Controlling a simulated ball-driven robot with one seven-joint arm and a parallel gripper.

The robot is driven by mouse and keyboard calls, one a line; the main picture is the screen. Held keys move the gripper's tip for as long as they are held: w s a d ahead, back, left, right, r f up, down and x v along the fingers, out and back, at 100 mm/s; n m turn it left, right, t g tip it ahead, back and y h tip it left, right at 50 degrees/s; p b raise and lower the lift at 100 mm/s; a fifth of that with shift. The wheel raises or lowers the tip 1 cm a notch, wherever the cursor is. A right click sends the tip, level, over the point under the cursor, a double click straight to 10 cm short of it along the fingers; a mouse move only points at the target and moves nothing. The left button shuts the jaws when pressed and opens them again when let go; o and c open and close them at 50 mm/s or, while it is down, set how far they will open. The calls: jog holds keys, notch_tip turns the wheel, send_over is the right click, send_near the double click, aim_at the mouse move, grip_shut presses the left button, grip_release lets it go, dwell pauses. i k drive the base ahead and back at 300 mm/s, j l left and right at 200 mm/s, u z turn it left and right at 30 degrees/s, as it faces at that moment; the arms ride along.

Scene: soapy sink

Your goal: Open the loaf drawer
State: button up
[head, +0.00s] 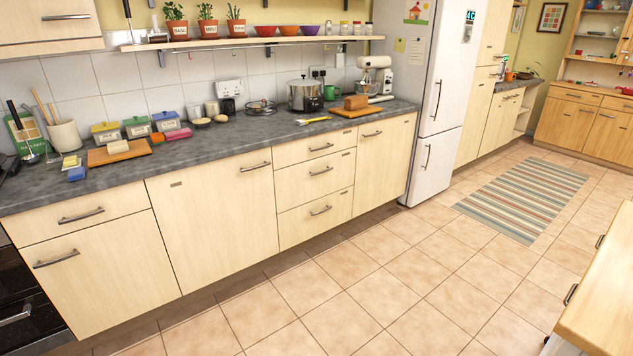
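A stack of three pale wood drawers stands in the middle of the counter front: a top drawer (300,150), a middle drawer (300,181) and a bottom drawer (300,226), all shut. A single shut drawer (40,226) is at the far left, with a bar handle (81,216). No readable label shows which one is the loaf drawer. A brown loaf (356,102) lies on a wooden board (343,112) on the counter, right of the drawer stack. My gripper is not in view.
Shut cupboard doors (215,215) flank the drawers. A grey counter (230,136) carries a pot (304,96), a mixer (375,77) and several tubs. A fridge (430,100) stands to the right. The tiled floor (330,290) before the drawers is clear; a wooden-topped unit (605,300) is at lower right.

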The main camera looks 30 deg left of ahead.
aim_at(295, 185)
jog(key=i+j+u, duration=0.25)
jog(key=i+u, duration=0.3)
jog(key=i, duration=0.2)
jog(key=i+j+u, duration=0.15)
jog(key=i, duration=1)
jog(key=i+j+u, duration=0.15)
jog(key=i, duration=1)
jog(key=i+z, duration=0.2)
jog(key=i, duration=0.35)
jog(key=i+j+z, duration=0.15)
jog(key=i, duration=0.35)
